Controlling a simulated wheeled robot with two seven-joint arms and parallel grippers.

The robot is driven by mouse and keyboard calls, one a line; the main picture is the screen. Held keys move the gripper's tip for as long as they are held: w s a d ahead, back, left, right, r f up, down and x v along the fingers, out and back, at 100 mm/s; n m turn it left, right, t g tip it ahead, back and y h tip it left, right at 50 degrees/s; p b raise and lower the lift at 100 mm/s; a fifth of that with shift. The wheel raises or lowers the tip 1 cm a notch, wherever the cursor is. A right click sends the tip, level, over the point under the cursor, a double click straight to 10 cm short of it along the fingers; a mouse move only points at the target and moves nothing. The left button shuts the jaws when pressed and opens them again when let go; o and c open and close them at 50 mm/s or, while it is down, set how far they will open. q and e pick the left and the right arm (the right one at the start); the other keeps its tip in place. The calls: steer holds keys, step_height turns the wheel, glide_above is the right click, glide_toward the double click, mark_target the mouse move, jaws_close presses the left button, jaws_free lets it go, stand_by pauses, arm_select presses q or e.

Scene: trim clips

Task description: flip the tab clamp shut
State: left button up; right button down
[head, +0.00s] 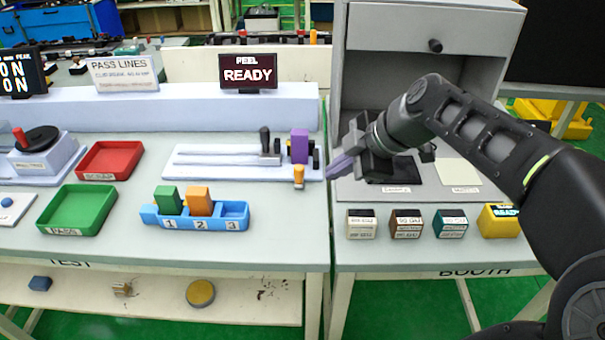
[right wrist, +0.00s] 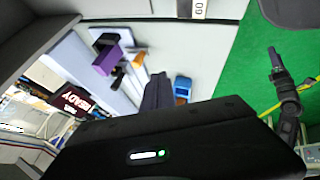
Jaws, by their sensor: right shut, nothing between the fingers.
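The peel fixture is a pale plate (head: 190,173) with a rail, on the bench in the head view. At its right end stand an upright purple block (head: 299,146), a small orange piece (head: 299,176) in front, and black parts beside it. A black upright lever (head: 264,141) stands left of the block. I cannot tell which part is the tab clamp. My right gripper (head: 337,167) is shut and empty, just right of the fixture and apart from it. The right wrist view shows the purple block (right wrist: 107,60) and orange piece (right wrist: 138,59) beyond the shut fingers (right wrist: 158,92).
A blue tray (head: 176,222) with green and orange blocks sits in front of the fixture. Red (head: 110,160) and green (head: 78,209) trays stand left. The grey booth (head: 352,95) and several small labelled boxes are right. A READY sign (head: 248,74) stands behind.

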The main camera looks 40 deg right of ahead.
mark_target(299, 171)
stand_by(0.3)
steer(key=p+x, duration=0.1)
steer(key=x, duration=0.9)
steer(key=shift+w+f, duration=0.1)
steer(key=shift+w, duration=0.05)
steer(key=shift+w+d+p, duration=0.25)
steer(key=shift+w+p, duration=0.15)
steer(key=shift+w, duration=0.15)
steer(key=shift+w+d+p, duration=0.25)
steer(key=shift+w+p, duration=0.1)
steer(key=shift+w, duration=0.25)
steer(key=shift+w+d, duration=0.25)
steer(key=shift+w, duration=0.3)
